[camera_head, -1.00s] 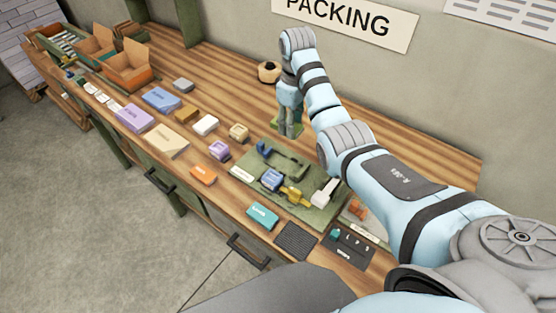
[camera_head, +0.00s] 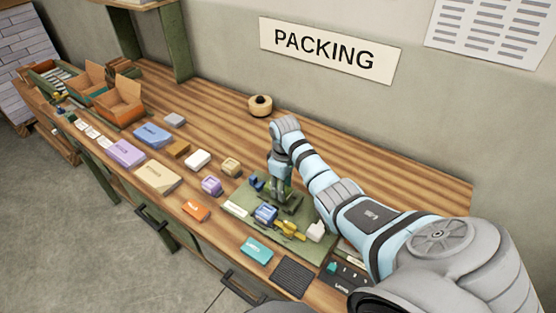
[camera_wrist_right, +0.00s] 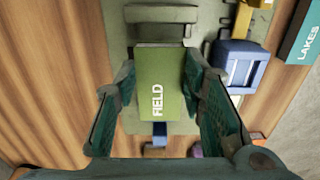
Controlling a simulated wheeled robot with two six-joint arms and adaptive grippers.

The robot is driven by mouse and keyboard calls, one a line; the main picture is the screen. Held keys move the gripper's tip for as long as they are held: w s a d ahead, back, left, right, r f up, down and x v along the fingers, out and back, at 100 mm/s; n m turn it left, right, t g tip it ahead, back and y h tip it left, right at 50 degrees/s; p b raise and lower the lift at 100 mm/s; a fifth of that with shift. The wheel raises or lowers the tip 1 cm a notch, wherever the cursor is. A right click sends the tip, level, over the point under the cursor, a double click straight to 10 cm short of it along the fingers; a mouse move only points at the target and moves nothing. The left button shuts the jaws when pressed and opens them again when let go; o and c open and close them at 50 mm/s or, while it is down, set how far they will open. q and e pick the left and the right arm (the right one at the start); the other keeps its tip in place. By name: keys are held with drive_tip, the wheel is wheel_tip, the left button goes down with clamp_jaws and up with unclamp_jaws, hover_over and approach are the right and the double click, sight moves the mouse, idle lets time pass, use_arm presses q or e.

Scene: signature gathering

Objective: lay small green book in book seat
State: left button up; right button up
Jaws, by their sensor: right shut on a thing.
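The small green book (camera_wrist_right: 160,75), lettered FIELD, is held between the two fingers of my right gripper (camera_wrist_right: 160,90) in the right wrist view. In the head view my right gripper (camera_head: 279,180) points down over the back part of the green board (camera_head: 238,203). A dark green bracket-like fixture (camera_head: 290,204) on this board lies close under the gripper; I take it for the book seat. The gripper partly hides it, and I cannot tell whether the book touches it. My left gripper is not in view.
On the board stand a blue block (camera_head: 265,213), a yellow piece (camera_head: 290,229) and a white piece (camera_head: 316,231). A teal box (camera_head: 257,250) and a dark ridged pad (camera_head: 292,277) lie in front. Several boxes lie leftward. The bench's back right is clear.

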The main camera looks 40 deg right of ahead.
wheel_tip(320, 180, down, 4)
drive_tip(key=shift+r+b, duration=0.25)
drive_tip(key=shift+b, duration=0.7)
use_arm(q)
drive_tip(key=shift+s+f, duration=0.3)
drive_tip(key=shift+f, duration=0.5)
use_arm(e)
drive_tip(key=shift+r, duration=0.15)
drive_tip(key=o, duration=1.1)
drive_tip(key=shift+o, duration=0.2)
use_arm(q)
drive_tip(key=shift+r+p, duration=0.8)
drive_tip(key=shift+p, duration=0.15)
use_arm(e)
wheel_tip(320, 180, up, 12)
